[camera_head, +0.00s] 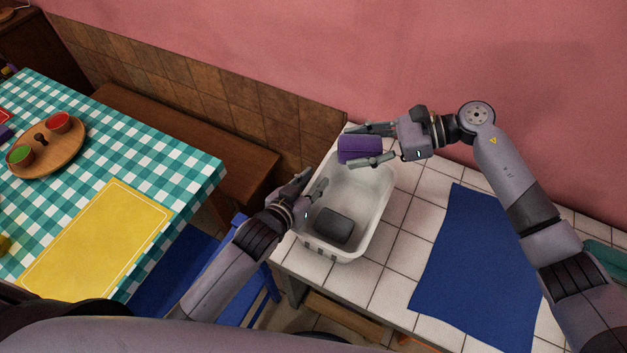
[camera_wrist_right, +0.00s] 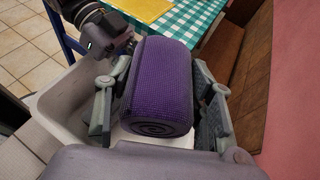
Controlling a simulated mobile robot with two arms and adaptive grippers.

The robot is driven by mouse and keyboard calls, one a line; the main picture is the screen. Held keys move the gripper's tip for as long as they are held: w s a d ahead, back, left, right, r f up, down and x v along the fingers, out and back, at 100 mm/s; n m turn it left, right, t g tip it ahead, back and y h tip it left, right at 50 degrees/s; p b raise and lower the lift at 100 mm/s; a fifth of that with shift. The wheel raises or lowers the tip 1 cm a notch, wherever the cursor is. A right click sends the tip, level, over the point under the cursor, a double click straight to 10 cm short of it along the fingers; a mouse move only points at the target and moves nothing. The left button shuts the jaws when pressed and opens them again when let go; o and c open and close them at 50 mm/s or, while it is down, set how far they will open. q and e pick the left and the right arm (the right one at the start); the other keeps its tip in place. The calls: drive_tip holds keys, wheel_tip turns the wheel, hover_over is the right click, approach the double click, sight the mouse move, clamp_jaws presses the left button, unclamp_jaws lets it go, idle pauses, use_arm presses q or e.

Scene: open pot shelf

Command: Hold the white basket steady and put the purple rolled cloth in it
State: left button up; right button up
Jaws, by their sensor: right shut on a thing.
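The white basket (camera_head: 376,205) stands on the white tiled counter, near its left edge. The purple rolled cloth (camera_head: 360,149) is held over the far end of the basket; it also shows in the right wrist view (camera_wrist_right: 160,85), spiral end facing the camera. My right gripper (camera_head: 372,146) is shut on the cloth, one finger on each side. My left gripper (camera_head: 311,184) is at the basket's left rim, with its fingers around the rim; whether they are closed on it is unclear. A dark grey rolled cloth (camera_head: 333,226) lies in the near part of the basket.
A blue mat (camera_head: 478,270) lies on the counter to the right. At left, a table with a checkered cloth (camera_head: 190,165) carries a yellow mat (camera_head: 97,240) and a round wooden tray (camera_head: 73,150). A wooden bench (camera_head: 180,135) and pink wall stand behind.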

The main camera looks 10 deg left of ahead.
use_arm(q)
drive_tip(key=shift+w+d+f, duration=0.1)
drive_tip(key=shift+w, duration=0.1)
drive_tip(key=shift+c, duration=0.6)
clamp_jaws()
